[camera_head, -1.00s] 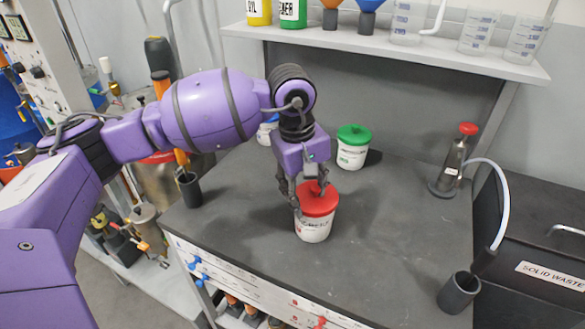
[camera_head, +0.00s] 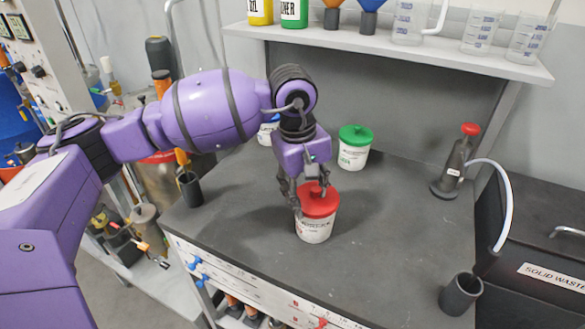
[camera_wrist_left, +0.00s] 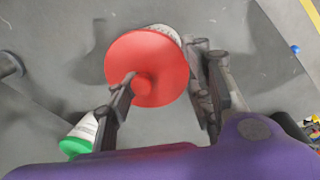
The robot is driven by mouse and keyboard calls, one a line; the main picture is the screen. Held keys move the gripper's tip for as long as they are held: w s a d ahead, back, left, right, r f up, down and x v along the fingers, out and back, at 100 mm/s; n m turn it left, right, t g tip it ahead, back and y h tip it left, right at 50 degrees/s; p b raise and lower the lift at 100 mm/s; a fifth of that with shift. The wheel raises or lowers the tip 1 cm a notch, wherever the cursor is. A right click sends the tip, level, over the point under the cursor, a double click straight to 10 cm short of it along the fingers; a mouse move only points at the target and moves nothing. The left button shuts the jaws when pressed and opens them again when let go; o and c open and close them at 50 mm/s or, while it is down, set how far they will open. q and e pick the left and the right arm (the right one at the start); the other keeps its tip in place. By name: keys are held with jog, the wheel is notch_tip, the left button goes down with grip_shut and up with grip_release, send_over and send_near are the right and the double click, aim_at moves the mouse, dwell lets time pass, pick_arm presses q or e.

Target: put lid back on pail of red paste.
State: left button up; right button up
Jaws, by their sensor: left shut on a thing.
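The white pail (camera_head: 314,232) stands upright on the dark bench in the head view. The red lid (camera_head: 322,206) with a knob sits over its mouth, about level; whether it is fully seated I cannot tell. My left gripper (camera_head: 310,200) reaches down from above and is shut on the lid. In the left wrist view one finger is at the knob of the red lid (camera_wrist_left: 160,60) and the other is beside its rim. There, a strip of the pail (camera_wrist_left: 166,31) shows past the lid's edge. The paste is hidden. My right gripper is not in view.
A green-lidded pail (camera_head: 354,150) stands behind, and another pail (camera_head: 266,132) is partly hidden by my arm. A pump bottle (camera_head: 454,168) and dark cup (camera_head: 460,294) are at right. A small dark holder (camera_head: 190,188) is at left. The bench between is clear.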

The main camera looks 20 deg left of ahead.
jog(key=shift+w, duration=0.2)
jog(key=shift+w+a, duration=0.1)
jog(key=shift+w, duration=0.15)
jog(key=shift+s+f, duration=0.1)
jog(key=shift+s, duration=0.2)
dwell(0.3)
pick_arm(q)
jog(key=o, duration=1.1)
jog(key=shift+c, duration=0.2)
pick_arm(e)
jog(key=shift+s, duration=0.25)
pick_arm(q)
jog(key=o, duration=0.5)
jog(key=shift+c, duration=0.2)
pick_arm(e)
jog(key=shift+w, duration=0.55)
